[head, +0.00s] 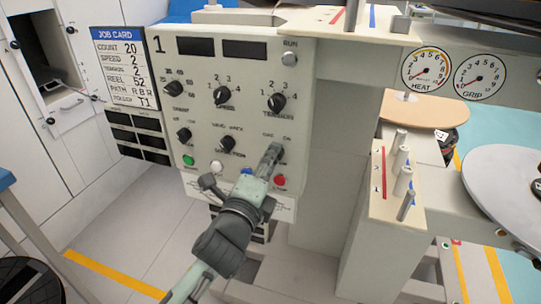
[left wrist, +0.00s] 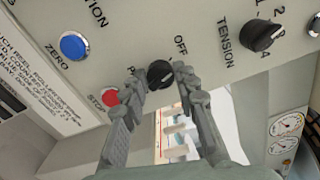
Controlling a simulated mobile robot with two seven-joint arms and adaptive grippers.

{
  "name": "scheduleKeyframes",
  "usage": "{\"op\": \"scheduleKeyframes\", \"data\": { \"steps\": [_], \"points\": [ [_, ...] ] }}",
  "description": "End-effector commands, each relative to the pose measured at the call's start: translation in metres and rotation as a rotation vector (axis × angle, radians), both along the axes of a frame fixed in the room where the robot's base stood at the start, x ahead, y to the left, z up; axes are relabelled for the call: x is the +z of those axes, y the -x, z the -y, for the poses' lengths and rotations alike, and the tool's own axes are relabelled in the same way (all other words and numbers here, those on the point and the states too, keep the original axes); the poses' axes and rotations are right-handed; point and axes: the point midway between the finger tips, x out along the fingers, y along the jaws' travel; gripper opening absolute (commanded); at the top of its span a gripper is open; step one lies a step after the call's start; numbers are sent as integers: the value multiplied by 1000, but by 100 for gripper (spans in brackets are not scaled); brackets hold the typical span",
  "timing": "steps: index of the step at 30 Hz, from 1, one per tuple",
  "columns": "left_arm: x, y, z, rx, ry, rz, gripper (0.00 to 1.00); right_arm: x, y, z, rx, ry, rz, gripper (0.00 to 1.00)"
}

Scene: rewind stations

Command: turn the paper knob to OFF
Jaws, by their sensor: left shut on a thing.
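The paper knob (left wrist: 160,73) is a small black knob on the pale control panel (head: 300,120). In the left wrist view it sits between the fingertips of my left gripper (left wrist: 158,78), which is shut on it. The word OFF stands just above it and to the right; the label at its left is partly covered by a finger. I cannot tell for certain where its pointer aims. In the head view my left gripper (head: 269,160) reaches the panel's lower right and hides the knob. My right gripper is not in view.
Near the knob are a red STOP button (left wrist: 110,97), a blue ZERO button (left wrist: 74,46) and the TENSION knob (left wrist: 258,35). The head view shows a SPEED knob (head: 222,96), a job card (head: 122,68), a post block (head: 396,185) and HEAT (head: 425,70) and GRIP (head: 479,77) gauges.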

Motion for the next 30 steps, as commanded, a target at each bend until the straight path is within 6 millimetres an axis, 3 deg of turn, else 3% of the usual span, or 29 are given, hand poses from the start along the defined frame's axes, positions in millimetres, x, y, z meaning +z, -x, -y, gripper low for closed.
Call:
{"op": "scheduleKeyframes", "data": {
  "steps": [12,29,30],
  "points": [
    [-1,0,0,1,191,-64,0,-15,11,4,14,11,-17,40],
    [-1,0,0,1,221,-73,0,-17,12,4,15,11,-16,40],
    [-1,0,0,1,221,-73,32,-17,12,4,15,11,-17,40]
  ]
}}
